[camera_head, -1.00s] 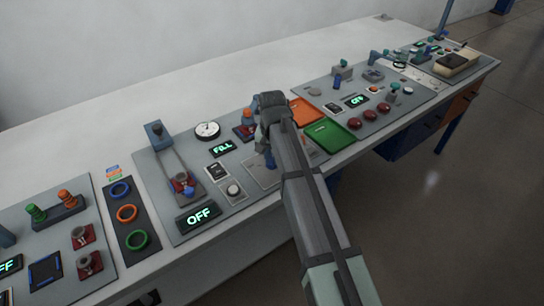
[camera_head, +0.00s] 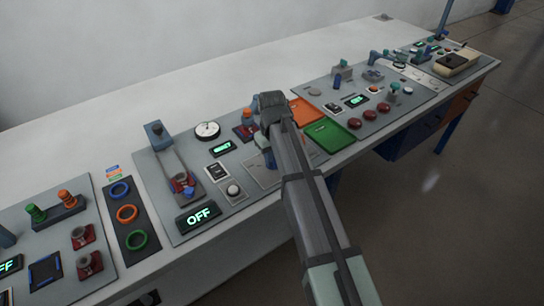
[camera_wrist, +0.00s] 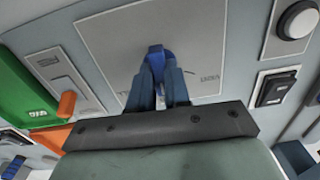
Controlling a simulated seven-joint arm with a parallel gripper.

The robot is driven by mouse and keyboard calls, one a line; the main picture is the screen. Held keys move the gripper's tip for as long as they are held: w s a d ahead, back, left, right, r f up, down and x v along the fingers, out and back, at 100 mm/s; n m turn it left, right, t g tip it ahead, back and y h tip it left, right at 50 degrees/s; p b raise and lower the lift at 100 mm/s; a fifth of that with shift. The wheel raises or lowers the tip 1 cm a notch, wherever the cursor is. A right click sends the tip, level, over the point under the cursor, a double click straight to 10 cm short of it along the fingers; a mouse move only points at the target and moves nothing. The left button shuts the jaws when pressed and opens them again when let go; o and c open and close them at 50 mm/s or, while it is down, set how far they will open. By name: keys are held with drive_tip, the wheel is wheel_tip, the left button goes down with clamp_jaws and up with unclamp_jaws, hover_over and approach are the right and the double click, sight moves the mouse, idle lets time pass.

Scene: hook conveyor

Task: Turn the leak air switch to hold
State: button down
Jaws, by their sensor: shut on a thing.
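The blue switch handle (camera_wrist: 155,53) sits on a pale rectangular plate (camera_wrist: 205,35) in the wrist view. Printed words lie at the plate's lower left and right; the left one is partly covered. My gripper (camera_wrist: 163,80) is shut on the blue handle from the near side. In the head view my gripper (camera_head: 268,155) is over the middle panel, and my arm hides most of the switch. A small display (camera_head: 222,148) with green text stands left of the gripper; its word is too blurred to read surely.
A rocker switch (camera_head: 216,171), a white round button (camera_head: 233,189) and an OFF display (camera_head: 198,215) lie left of the gripper. A green tray (camera_head: 330,135) and an orange tray (camera_head: 306,111) lie close on the right. The back of the table (camera_head: 230,75) is clear.

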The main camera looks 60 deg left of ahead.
idle(0.4)
drive_tip(key=c, duration=1.1)
unclamp_jaws()
wheel_tip(320, 180, up, 14)
drive_tip(key=shift+f, duration=0.1)
